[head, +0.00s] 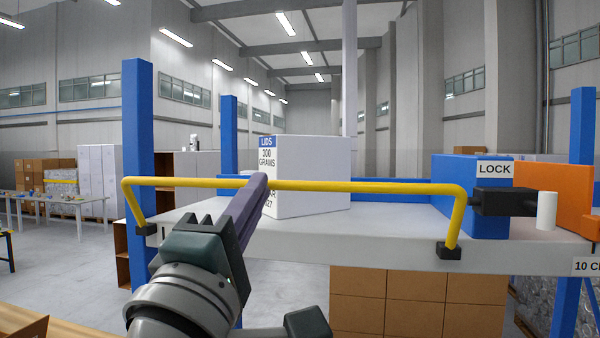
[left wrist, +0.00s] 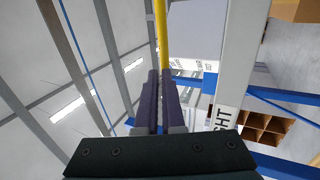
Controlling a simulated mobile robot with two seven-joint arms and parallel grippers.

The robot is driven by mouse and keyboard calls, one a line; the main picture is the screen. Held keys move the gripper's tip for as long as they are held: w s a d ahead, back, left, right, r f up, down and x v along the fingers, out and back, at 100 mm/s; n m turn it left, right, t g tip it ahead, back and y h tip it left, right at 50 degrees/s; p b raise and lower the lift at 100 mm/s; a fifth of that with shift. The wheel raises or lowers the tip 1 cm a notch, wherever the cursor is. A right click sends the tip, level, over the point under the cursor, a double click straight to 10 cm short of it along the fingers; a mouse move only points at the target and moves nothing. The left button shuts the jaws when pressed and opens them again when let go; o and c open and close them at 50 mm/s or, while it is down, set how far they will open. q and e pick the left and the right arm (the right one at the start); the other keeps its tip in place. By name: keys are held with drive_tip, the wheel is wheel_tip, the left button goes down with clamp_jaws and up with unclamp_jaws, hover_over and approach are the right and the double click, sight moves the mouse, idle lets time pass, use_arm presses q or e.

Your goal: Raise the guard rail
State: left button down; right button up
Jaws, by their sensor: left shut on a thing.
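The yellow guard rail (head: 360,187) runs across the front of the shelf in the head view. Its two legs rise from black brackets at the shelf's front edge, and its top bar is above the shelf surface. My left gripper (head: 261,188) is shut on the top bar, left of its middle. In the left wrist view the purple fingers (left wrist: 160,85) close around the yellow bar (left wrist: 161,35). A blue box marked LOCK (head: 483,222) stands at the rail's right end, with a black latch part (head: 503,202) beside the rail. My right gripper is not in view.
A white box marked LIDS (head: 312,172) stands on the grey shelf (head: 330,237) behind the rail. Blue posts (head: 138,120) frame the shelf. Cardboard boxes (head: 415,300) are stacked below. An orange panel (head: 555,195) is at the right.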

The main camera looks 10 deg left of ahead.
use_arm(q)
drive_tip(key=shift+r+x, duration=0.2)
drive_tip(key=shift+x, duration=0.9)
drive_tip(key=shift+r+x, duration=0.15)
drive_tip(key=shift+x, duration=1)
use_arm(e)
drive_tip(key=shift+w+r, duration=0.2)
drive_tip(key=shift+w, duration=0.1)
use_arm(q)
drive_tip(key=shift+s, duration=0.1)
drive_tip(key=shift+s, duration=0.1)
